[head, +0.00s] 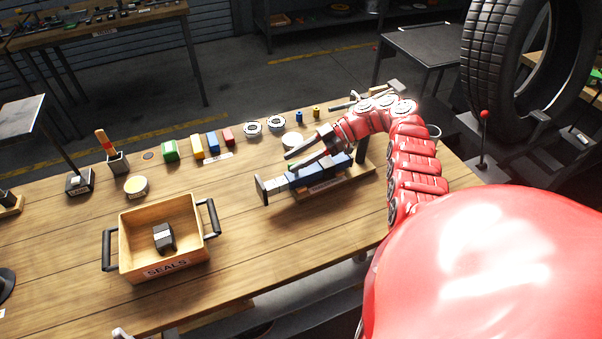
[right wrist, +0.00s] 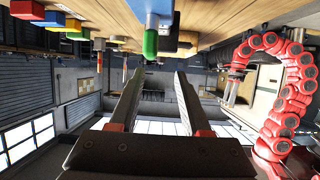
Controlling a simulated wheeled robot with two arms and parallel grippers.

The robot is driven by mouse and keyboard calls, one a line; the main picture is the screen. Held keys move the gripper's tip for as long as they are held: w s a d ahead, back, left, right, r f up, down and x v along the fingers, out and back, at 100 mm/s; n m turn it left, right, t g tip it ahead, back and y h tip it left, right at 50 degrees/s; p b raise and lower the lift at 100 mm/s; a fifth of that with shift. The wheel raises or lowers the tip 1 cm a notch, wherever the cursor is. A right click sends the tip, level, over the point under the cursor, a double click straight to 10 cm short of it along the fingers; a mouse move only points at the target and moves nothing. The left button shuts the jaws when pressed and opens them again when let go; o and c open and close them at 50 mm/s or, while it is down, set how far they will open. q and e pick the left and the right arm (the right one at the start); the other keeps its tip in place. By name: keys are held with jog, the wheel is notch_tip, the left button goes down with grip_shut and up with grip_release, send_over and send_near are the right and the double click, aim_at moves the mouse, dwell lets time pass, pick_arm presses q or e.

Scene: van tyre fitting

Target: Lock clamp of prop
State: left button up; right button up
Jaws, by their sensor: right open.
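The prop (head: 276,184), blue and grey with a dark end plate, lies on a wooden board on the bench. In the right wrist view, a blue lever with a green tip (right wrist: 150,42) sticks out from it, probably the clamp. My right gripper (head: 292,161) is over the prop from the right, open and empty. In the right wrist view its two fingers (right wrist: 158,76) are spread, with the green tip just beyond them, nearer the left finger. My left gripper (right wrist: 232,90) shows small in that view, away from the prop, its fingers apart and seemingly empty.
A wooden seals crate (head: 130,262) with black handles holds a dark block (head: 164,237). Coloured blocks (head: 197,147), white rings (head: 251,128) and a brush pot (head: 118,163) line the bench's back. A tyre (head: 490,70) stands at the right.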

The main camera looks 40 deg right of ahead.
jog(key=shift+s+a+r, duration=0.15)
jog(key=shift+s, duration=0.25)
jog(key=s+a+r+p, duration=0.1)
jog(key=s+a+p, duration=0.6)
jog(key=s+p, duration=0.5)
jog(key=p, duration=0.5)
jog(key=shift+a+r, duration=0.25)
jog(key=shift+a, duration=0.05)
jog(key=shift+w, duration=0.1)
